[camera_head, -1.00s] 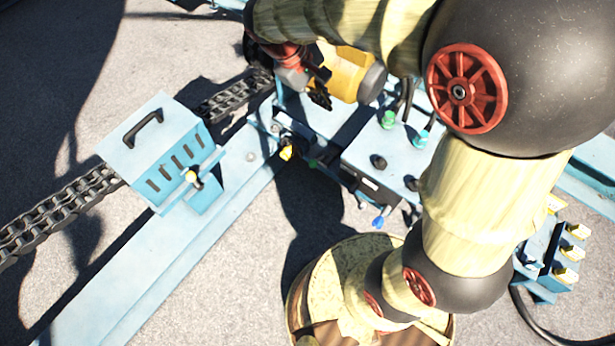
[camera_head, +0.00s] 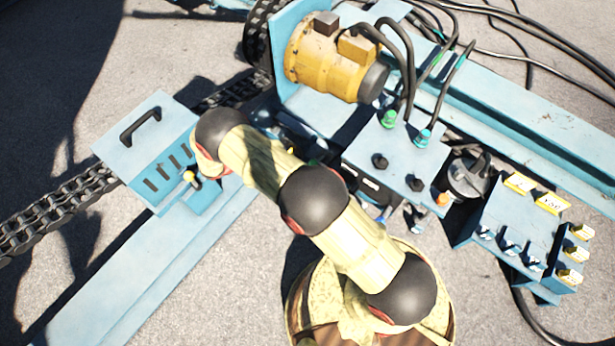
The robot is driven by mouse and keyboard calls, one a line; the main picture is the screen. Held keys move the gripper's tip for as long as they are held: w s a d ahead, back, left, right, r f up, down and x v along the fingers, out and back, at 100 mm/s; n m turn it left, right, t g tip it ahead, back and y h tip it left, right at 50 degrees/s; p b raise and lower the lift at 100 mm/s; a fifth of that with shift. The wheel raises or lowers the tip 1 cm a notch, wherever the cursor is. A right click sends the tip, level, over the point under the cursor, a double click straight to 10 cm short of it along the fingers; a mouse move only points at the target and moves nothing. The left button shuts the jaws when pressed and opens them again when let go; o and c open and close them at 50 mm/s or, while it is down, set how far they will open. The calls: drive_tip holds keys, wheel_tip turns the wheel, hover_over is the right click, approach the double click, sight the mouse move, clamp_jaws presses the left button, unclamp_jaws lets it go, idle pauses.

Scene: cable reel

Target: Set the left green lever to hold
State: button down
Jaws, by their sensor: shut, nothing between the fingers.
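I cannot make out a left green lever with certainty. A green fitting (camera_head: 390,118) and a teal fitting (camera_head: 423,137) sit on top of the block, with hoses attached. A blue-tipped handle (camera_head: 384,214) shows at the block's front. No hold marking is readable.
A yellow motor (camera_head: 325,60) stands behind. A control box (camera_head: 520,225) with several levers and yellow tags is at right. A black chain (camera_head: 60,205) runs left; hoses cross top right.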

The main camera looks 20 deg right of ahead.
drive_tip(key=s+f+n+t, duration=0.3)
drive_tip(key=f, duration=0.6)
drive_tip(key=s+f+n+t, duration=0.3)
drive_tip(key=s+f+n, duration=0.1)
drive_tip(key=f, duration=0.5)
drive_tip(key=s+f+n+t+b, duration=0.1)
drive_tip(key=s+f+n+t, duration=0.2)
drive_tip(key=f, duration=0.7)
drive_tip(key=shift+s+n+t+y, duration=0.4)
drive_tip(key=shift+s+t, duration=0.1)
drive_tip(key=shift+s, duration=0.1)
drive_tip(key=shift+w, duration=0.1)
drive_tip(key=r+b+x, duration=0.2)
drive_tip(key=r+x, duration=0.1)
drive_tip(key=x, duration=0.9)
drive_tip(key=shift+w, duration=0.3)
drive_tip(key=shift+d, duration=0.1)
